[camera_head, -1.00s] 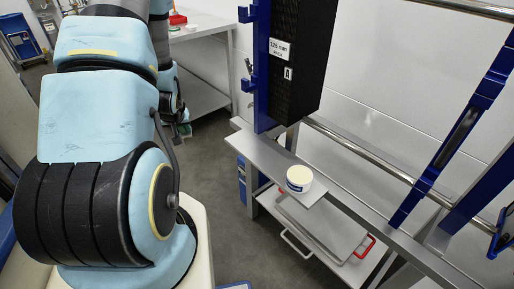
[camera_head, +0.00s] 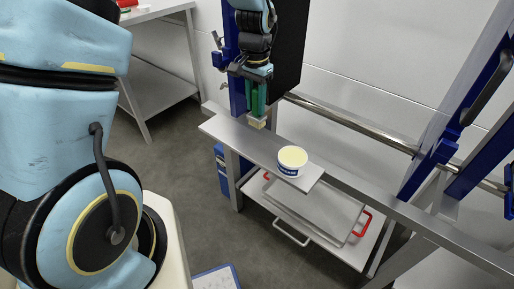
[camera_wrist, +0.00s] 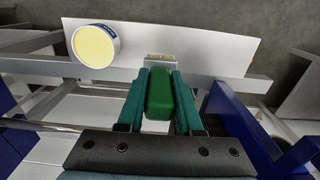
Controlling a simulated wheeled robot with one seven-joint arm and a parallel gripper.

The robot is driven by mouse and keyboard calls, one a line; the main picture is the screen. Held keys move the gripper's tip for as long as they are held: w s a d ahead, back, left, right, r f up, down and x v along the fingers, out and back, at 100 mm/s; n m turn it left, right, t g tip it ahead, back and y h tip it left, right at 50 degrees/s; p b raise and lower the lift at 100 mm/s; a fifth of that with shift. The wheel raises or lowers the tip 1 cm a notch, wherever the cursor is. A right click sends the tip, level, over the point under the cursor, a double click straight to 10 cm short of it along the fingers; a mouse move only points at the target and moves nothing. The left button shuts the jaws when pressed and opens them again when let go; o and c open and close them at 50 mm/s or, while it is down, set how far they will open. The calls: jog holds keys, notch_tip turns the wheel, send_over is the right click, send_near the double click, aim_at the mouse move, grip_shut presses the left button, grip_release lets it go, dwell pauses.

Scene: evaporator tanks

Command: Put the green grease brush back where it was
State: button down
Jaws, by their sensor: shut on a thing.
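The green grease brush (camera_wrist: 159,95) is held between the two teal fingers of my gripper (camera_wrist: 160,98) in the wrist view. Its pale bristle end (camera_wrist: 161,58) points away from the gripper, over the narrow metal shelf (camera_wrist: 215,50). In the head view my gripper (camera_head: 256,97) hangs downward with the pale bristles (camera_head: 257,122) lowest, above or at the shelf (camera_head: 232,130); I cannot tell whether they touch it. A white tub with a yellowish top (camera_head: 292,161) stands on the shelf, to the right of the brush. It also shows in the wrist view (camera_wrist: 95,46).
A blue post with a black stack (camera_head: 287,50) stands right behind my gripper. A steel rail (camera_head: 350,122) runs behind the shelf. A tray with red handles (camera_head: 315,208) lies on the lower shelf. Bare shelf shows left of the tub.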

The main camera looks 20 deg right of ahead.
notch_tip(320, 180, down, 10)
jog(key=shift+s+r+p, duration=0.15)
jog(key=shift+r+p, duration=0.05)
jog(key=shift+p, duration=0.85)
jog(key=c, duration=0.6)
grip_release()
jog(key=shift+o, duration=0.2)
notch_tip(320, 180, up, 12)
jog(key=b, duration=0.2)
jog(key=shift+b, duration=0.4)
jog(key=s+a+r+n, duration=0.2)
jog(key=a+n, duration=0.3)
jog(key=a, duration=1)
jog(key=s+a+r+n+t, duration=0.1)
jog(key=a+r+n, duration=0.2)
jog(key=a, duration=1.1)
jog(key=n, duration=0.3)
jog(key=shift+s+a+t, duration=0.3)
jog(key=shift+s+a, duration=0.05)
